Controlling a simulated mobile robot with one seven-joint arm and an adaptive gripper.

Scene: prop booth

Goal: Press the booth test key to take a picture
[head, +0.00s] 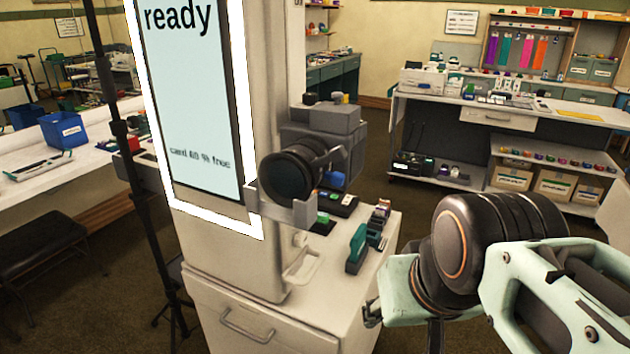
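The photo booth (275,120) is a tall pale cabinet. Its lit screen (188,110) reads "ready" at the top and a card-free percentage below. A dark camera with a large lens (292,175) sits on a bracket at the booth's right side. A small pale round knob (300,239) shows on the booth's side below the camera; I cannot tell whether it is the test key. My gripper (374,312) is at the lower right, apart from the booth and to the right of the counter. Its fingers are mostly hidden, so its opening is unclear.
A pale drawer cabinet (250,325) stands under the booth, with a green stapler-like item (357,247) and small items on top. A black stand pole (122,140) rises left of the booth. A black stool (50,235) is far left. Open floor lies behind my arm.

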